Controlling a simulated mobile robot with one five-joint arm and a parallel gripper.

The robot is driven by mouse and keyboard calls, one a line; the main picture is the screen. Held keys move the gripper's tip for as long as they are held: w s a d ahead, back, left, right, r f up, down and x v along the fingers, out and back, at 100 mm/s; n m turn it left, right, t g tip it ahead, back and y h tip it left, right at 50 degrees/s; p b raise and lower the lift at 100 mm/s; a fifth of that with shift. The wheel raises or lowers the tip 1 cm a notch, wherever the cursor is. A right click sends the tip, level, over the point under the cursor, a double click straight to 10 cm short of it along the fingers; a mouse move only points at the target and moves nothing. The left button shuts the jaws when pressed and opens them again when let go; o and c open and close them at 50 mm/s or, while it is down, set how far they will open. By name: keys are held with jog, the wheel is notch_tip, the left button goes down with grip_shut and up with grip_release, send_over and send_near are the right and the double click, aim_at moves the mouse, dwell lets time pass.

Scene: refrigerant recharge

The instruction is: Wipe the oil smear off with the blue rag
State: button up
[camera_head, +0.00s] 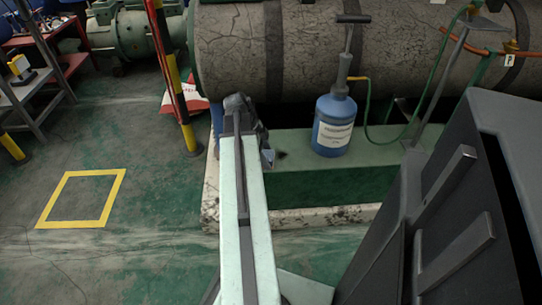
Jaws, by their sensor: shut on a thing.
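My arm reaches forward from the bottom of the head view, and my gripper (264,143) is at its far end, low over the green plinth top. The gripper is partly hidden by my own arm. It is shut on a small bluish piece, which looks like the blue rag (268,158); little of it shows. A small dark patch, apparently the oil smear (282,154), lies on the plinth just right of the rag. I cannot tell whether the rag touches the surface.
A blue pump bottle (333,127) with a green hose stands on the plinth (385,140), right of my gripper. A large cracked tank (370,50) runs behind. A yellow floor square (82,198) encloses clear floor.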

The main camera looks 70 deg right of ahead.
jog(key=shift+w+d, duration=0.55)
jog(key=shift+d, duration=0.75)
jog(key=shift+w+d, duration=0.6)
jog(key=shift+d, duration=0.65)
jog(key=shift+w+d, duration=0.55)
jog(key=shift+d, duration=0.75)
jog(key=shift+r, duration=0.1)
notch_tip(320, 180, up, 6)
jog(key=p, duration=0.6)
notch_tip(320, 180, up, 3)
jog(key=p, duration=0.3)
jog(key=shift+s, duration=0.15)
